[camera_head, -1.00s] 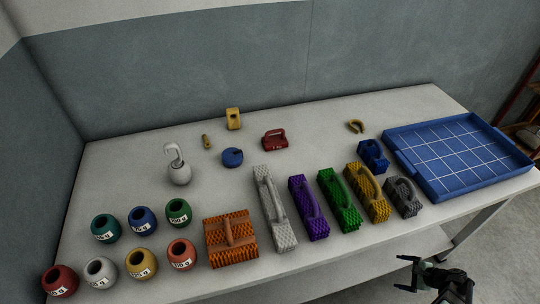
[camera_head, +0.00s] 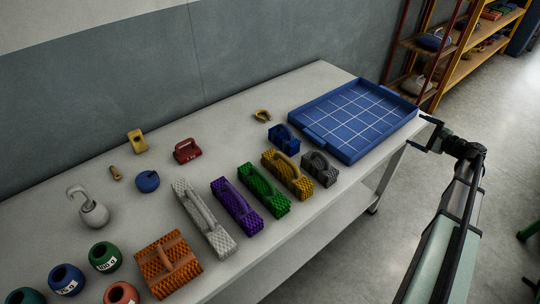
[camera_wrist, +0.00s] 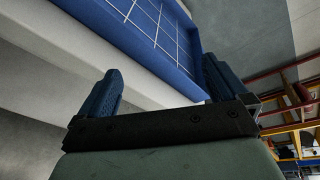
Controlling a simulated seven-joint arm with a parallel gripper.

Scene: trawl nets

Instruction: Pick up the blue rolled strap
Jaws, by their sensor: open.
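A small, round, dark blue object (camera_head: 148,181), which looks like the rolled strap, lies on the table left of centre in the head view. It sits below the red handled block and left of the grey brush. Nothing touches it. My gripper (camera_head: 425,134) is far to its right, by the table's right end, close to the blue tray's corner. In the wrist view my gripper (camera_wrist: 162,85) has its two fingers apart with nothing between them. The blue round object is not in the wrist view.
A blue gridded tray (camera_head: 318,138) stands at the table's right end; its edge also fills the wrist view (camera_wrist: 190,78). A hooked grey weight (camera_head: 94,214) and several jars stand left.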

